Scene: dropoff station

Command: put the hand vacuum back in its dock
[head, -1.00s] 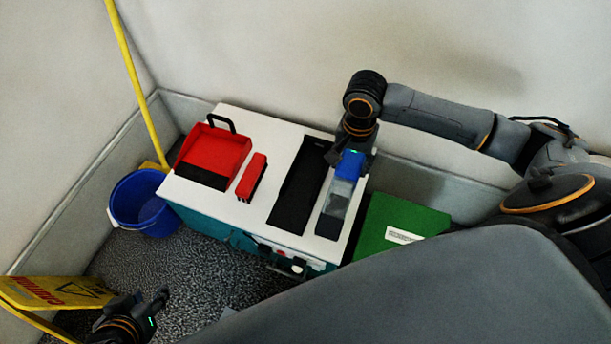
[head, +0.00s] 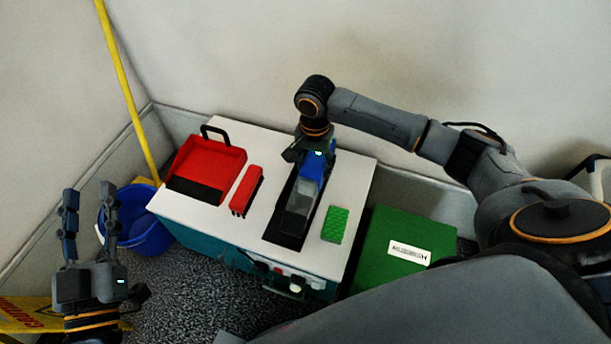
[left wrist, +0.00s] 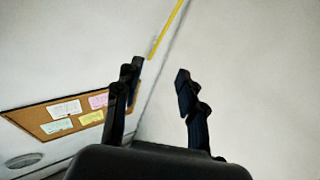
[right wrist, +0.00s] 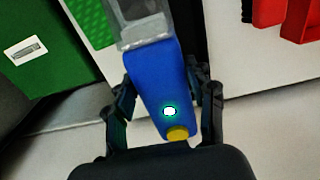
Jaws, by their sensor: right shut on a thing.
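The hand vacuum (head: 304,192) has a blue handle and a clear grey front. My right gripper (head: 315,155) is shut on its blue handle, which fills the middle of the right wrist view (right wrist: 155,90). The vacuum is over the black dock (head: 285,236), a long dark tray on the white cabinet top. It lines up roughly with the dock's length; I cannot tell whether it touches the dock's floor. My left gripper (head: 90,215) is open and empty at the lower left, away from the cabinet; its spread fingers show in the left wrist view (left wrist: 160,95).
The white cabinet top (head: 262,150) also carries a red dustpan (head: 212,160), a red brush (head: 246,190) and a green pad (head: 336,225). A green box (head: 385,240) stands right of the cabinet. A blue bucket (head: 150,235) and yellow pole (head: 125,85) are at left.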

